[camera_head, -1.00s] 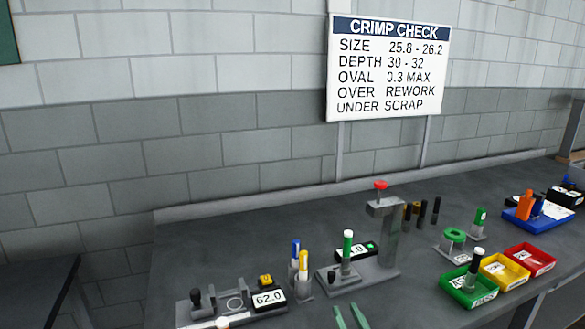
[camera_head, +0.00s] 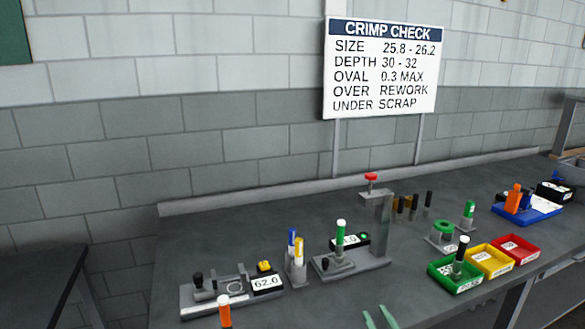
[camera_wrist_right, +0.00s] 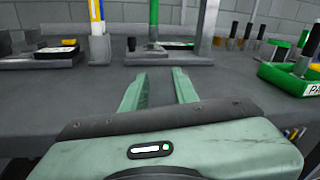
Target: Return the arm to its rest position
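My right gripper (camera_head: 379,318) shows at the bottom edge of the head view as two pale green fingertips, apart from each other. In the right wrist view the same gripper (camera_wrist_right: 160,88) has its two green fingers spread with nothing between them, over the front of the grey bench (camera_head: 300,305). The fingers point toward the press stand (camera_head: 380,235) and the green-handled tool with a white tip (camera_head: 341,240), without touching them. My left gripper does not show in either view.
A gauge reading 62.0 (camera_head: 266,283) and blue and yellow markers (camera_head: 298,250) stand at left. Green (camera_head: 457,286), yellow (camera_head: 496,264) and red (camera_head: 522,249) bins stand at right. Bare bench lies before the press.

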